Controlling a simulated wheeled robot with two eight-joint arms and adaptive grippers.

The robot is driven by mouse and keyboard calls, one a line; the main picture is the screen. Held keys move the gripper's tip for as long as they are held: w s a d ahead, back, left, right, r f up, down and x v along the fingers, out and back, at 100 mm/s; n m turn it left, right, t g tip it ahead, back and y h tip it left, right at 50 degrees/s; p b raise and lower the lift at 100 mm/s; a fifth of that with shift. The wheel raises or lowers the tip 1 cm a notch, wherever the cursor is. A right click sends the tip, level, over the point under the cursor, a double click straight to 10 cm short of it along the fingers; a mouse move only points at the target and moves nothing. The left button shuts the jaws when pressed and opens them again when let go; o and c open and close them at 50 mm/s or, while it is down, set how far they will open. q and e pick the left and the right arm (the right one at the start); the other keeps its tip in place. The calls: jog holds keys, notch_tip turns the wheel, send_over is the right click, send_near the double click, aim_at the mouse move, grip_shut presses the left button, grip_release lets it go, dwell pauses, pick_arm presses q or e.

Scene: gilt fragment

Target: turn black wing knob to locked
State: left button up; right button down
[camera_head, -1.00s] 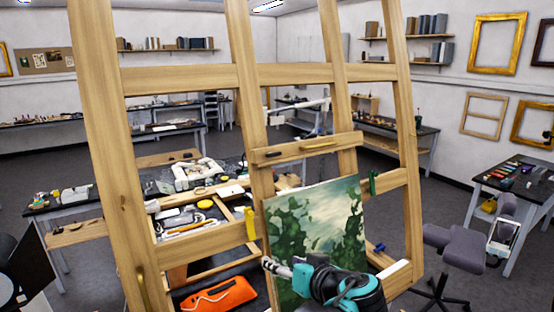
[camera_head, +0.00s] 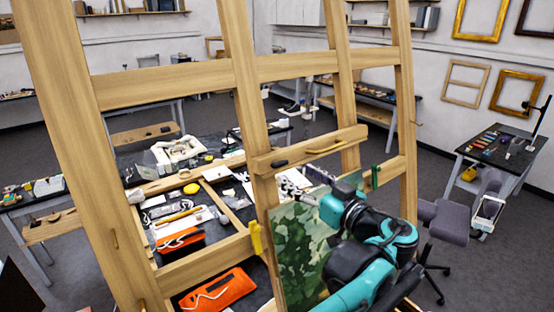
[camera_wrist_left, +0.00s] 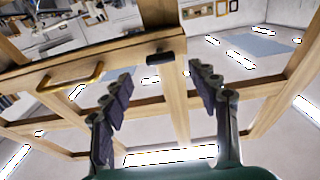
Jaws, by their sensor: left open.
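The black wing knob (camera_head: 280,163) sits on the wooden crossbar (camera_head: 295,155) of the easel, left of a brass handle (camera_head: 326,147). In the left wrist view, the black wing knob (camera_wrist_left: 160,57) shows on the bar between and beyond my fingertips, with the brass handle (camera_wrist_left: 70,78) to its left. My right gripper is out of view.
The wooden easel posts (camera_head: 245,110) and a green painting (camera_head: 297,250) stand close to my arm. A yellow clip (camera_head: 255,238) and a green clip (camera_head: 375,177) are on the frame. A cluttered table (camera_head: 222,172) and an orange pouch (camera_head: 217,289) lie behind.

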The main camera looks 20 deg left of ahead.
aim_at(282, 165)
pick_arm(q)
jog(key=p+x, duration=0.1)
jog(key=x, duration=0.5)
jog(key=shift+w+a, duration=0.2)
jog(key=shift+a, duration=0.15)
jog(key=shift+s+d+r, duration=0.1)
jog(key=shift+s+d, duration=0.1)
jog(key=shift+d, duration=0.1)
jog(key=shift+w+a, duration=0.1)
jog(key=shift+a, duration=0.05)
jog(key=c, duration=1.2)
